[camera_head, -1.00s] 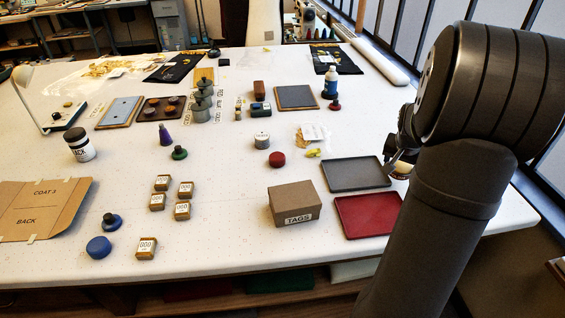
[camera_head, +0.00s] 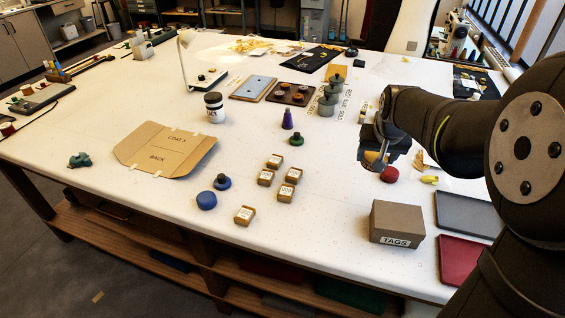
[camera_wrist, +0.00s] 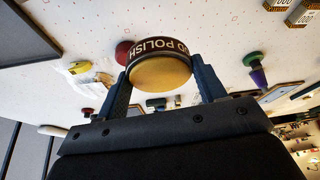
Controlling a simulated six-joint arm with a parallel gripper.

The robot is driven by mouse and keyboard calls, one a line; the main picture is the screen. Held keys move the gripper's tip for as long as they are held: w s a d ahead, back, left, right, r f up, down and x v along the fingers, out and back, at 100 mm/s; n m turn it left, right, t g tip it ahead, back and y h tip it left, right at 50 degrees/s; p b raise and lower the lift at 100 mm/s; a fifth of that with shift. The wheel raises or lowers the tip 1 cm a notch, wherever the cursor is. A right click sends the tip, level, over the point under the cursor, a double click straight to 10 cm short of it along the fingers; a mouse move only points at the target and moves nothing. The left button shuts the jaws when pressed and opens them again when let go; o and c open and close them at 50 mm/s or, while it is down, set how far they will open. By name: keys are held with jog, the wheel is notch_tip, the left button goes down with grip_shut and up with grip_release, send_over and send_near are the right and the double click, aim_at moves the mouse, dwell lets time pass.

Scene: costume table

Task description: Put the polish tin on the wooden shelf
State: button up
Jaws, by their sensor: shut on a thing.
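A TAGS box (camera_head: 396,222), a grey tray (camera_head: 466,212) and a red tray (camera_head: 462,260) are at the front right. Several small labelled boxes (camera_head: 265,177) stand mid-table. Folded coloured items (camera_head: 270,266) lie on the shelf; its left part looks clearer.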

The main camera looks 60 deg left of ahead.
send_over(323, 177)
jog(key=d, duration=0.1)
jog(key=f, duration=0.6)
jog(key=shift+s+d+f, duration=0.15)
jog(key=shift+s+f, duration=0.1)
jog(key=shift+f, duration=2.15)
jog(key=shift+f, duration=0.1)
jog(key=o, duration=1.2)
jog(key=v, duration=1.1)
jog(key=shift+o, duration=0.5)
jog(key=shift+s+r, duration=0.1)
jog(key=shift+r, duration=0.5)
